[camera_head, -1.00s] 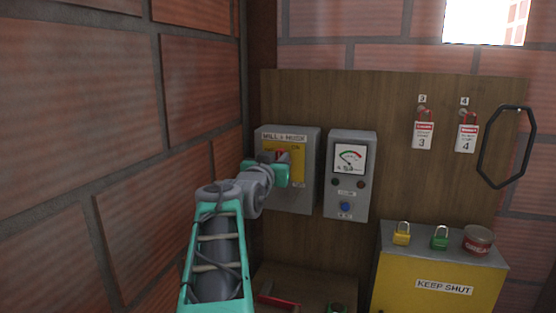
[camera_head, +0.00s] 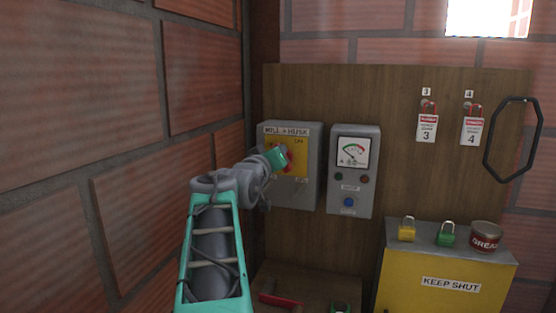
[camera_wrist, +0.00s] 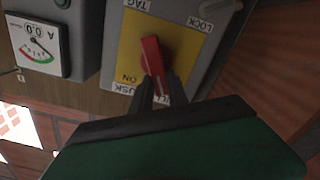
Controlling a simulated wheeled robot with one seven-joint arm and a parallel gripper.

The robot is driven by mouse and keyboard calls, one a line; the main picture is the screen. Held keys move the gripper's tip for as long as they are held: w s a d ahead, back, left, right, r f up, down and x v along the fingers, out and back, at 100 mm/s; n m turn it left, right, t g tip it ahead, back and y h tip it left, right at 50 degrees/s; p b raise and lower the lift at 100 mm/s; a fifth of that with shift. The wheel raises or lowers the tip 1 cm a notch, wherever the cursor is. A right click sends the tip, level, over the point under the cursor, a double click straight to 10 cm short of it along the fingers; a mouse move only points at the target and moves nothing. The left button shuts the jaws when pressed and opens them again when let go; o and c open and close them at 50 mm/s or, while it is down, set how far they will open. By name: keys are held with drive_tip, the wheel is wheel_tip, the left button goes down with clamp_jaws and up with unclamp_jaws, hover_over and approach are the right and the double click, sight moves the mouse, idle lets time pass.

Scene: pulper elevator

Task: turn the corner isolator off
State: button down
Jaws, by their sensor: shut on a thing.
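The corner isolator is a grey box (camera_head: 313,165) labelled MILL > HUSK, with a yellow plate (camera_head: 300,170), on the wooden board beside the brick corner. Its red handle (camera_wrist: 152,56) shows clearly in the wrist view, close to upright in that picture and slightly tilted. The plate reads ON near the handle's lower left there, with TAG and LOCK at the far edge. My gripper (camera_wrist: 158,90) is shut on the handle's near end, its dark fingers on either side. In the head view my gripper (camera_head: 287,158) hides part of the handle and plate.
A grey meter box (camera_head: 352,190) stands close to the isolator's right. The brick wall (camera_head: 120,150) is close on the left.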

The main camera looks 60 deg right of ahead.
drive_tip(key=shift+w+a+f+n+b, duration=0.1)
drive_tip(key=shift+w+f+n+b, duration=0.2)
drive_tip(key=shift+n, duration=1.65)
drive_tip(key=shift+w+d+f+n+b, duration=0.15)
drive_tip(key=shift+f+n+b, duration=0.2)
drive_tip(key=shift+n, duration=1.65)
drive_tip(key=shift+w+a+f+n+b, duration=0.15)
drive_tip(key=shift+w+f+n+b, duration=0.2)
drive_tip(key=shift+n, duration=1.6)
drive_tip(key=shift+s+f, duration=0.1)
drive_tip(key=shift+s, duration=0.1)
drive_tip(key=c, duration=1.3)
unclamp_jaws()
drive_tip(key=shift+a, duration=0.1)
drive_tip(key=a, duration=0.2)
drive_tip(key=a+b, duration=0.1)
drive_tip(key=a, duration=0.2)
drive_tip(key=s+a+b, duration=0.1)
drive_tip(key=a, duration=0.1)
drive_tip(key=shift+s+a, duration=0.1)
drive_tip(key=shift+a, duration=0.15)
